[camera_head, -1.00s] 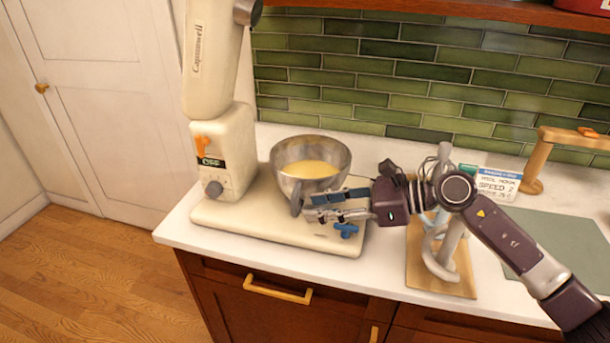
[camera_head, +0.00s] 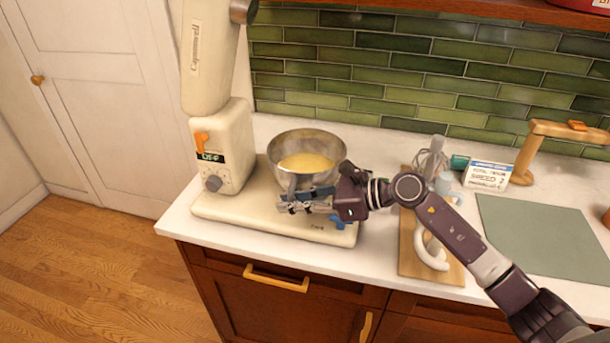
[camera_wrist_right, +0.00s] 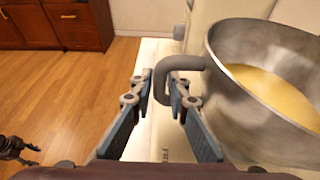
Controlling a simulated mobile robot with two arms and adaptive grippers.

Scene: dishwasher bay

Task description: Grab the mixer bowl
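The steel mixer bowl (camera_head: 330,148), with pale yellow batter in it, sits on the base of the cream stand mixer (camera_head: 215,140). Its handle (camera_wrist_right: 184,63) sticks out at the front, on the left of the bowl in the wrist view. My right gripper (camera_head: 288,198) is at the bowl's front. In the wrist view its two fingers (camera_wrist_right: 160,78) are apart, one on each side of the handle's outer part, and they do not look closed on it. A small dark jointed part at the wrist view's left edge may be my left gripper; its state is unclear.
The mixer head is tilted up, clear of the bowl. Right of the mixer are a wooden board (camera_head: 411,262) with a stand and whisk, a small sign (camera_head: 488,176), a wooden stand (camera_head: 530,150) and a grey-green mat (camera_head: 545,235). The counter's front edge is close.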

